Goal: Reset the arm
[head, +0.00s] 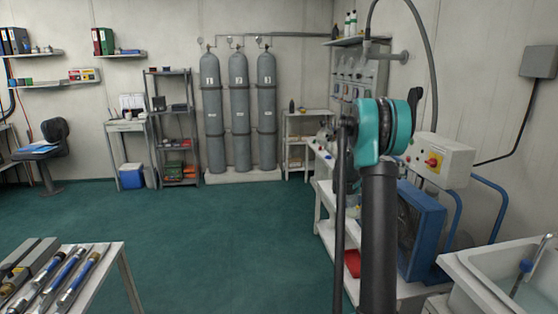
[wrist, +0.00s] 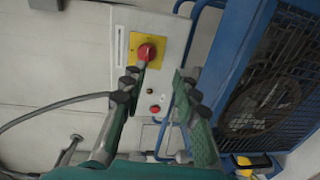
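My arm rises on the right of the head view, black with a teal joint; my gripper cannot be made out there. In the wrist view my gripper (wrist: 157,80) shows two dark-tipped green fingers spread apart, open, with nothing held between them. Beyond the fingertips is a pale control box (head: 452,165) on the wall. It carries a red rotary knob (wrist: 147,52) on a yellow plate (wrist: 157,36); the knob appears close to the left fingertip, and I cannot tell whether they touch. The knob also shows in the head view (head: 433,161). A small red button (wrist: 155,109) shows between the fingers.
A blue caged machine (wrist: 275,85) stands right of the fingers; it also shows below the box (head: 423,230). A sink (head: 520,270) is at front right, a table with tools (head: 110,262) at front left. Grey cylinders (head: 238,110) stand at the back. The green floor between is clear.

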